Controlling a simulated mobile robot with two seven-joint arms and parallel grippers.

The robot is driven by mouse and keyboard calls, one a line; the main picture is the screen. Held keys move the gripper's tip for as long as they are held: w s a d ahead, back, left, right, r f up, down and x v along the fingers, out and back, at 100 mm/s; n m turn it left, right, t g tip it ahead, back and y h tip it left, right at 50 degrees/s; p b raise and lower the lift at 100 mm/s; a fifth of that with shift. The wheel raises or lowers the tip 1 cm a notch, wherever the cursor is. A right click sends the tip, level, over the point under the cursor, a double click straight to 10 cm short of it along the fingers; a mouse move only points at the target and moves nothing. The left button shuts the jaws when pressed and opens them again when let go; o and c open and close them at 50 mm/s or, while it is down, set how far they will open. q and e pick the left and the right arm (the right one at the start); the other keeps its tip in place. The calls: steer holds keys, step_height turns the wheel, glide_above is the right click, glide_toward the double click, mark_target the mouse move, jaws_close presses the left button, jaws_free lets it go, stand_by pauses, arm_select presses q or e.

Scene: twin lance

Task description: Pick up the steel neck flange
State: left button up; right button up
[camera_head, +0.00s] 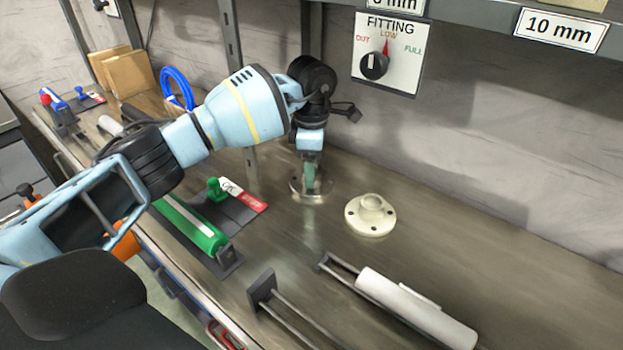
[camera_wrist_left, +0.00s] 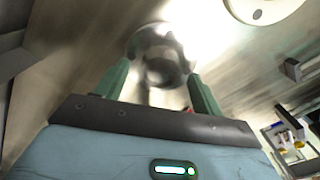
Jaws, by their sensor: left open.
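The steel neck flange (camera_head: 297,186) stands on the grey bench at mid-picture in the head view, a shiny grey disc with a raised neck. My left gripper (camera_head: 311,186) points down right over it, its green fingers hiding much of the neck. In the left wrist view the flange (camera_wrist_left: 160,45) shows ahead, blurred, between the tips of the two spread green fingers of my left gripper (camera_wrist_left: 158,82). I cannot tell whether the fingers touch it. My right gripper is not in view.
A cream flange (camera_head: 370,215) stands just right of the steel one; its edge shows in the wrist view (camera_wrist_left: 262,10). A white cylinder (camera_head: 415,308) lies in front right. A green cylinder (camera_head: 195,227) lies left. A dial panel (camera_head: 392,52) hangs behind.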

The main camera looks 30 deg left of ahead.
arm_select(q)
steer(key=shift+f, duration=0.15)
steer(key=c, duration=1.4)
jaws_close()
steer(key=shift+r, duration=0.4)
steer(key=r, duration=0.3)
steer(key=shift+s+a, duration=0.1)
steer(key=shift+s, duration=0.1)
steer(key=s+a+r+b, duration=0.1)
steer(key=s+a, duration=0.2)
steer(key=s, duration=1.2)
steer(key=shift+a+r, duration=0.15)
steer(key=shift+a, duration=0.05)
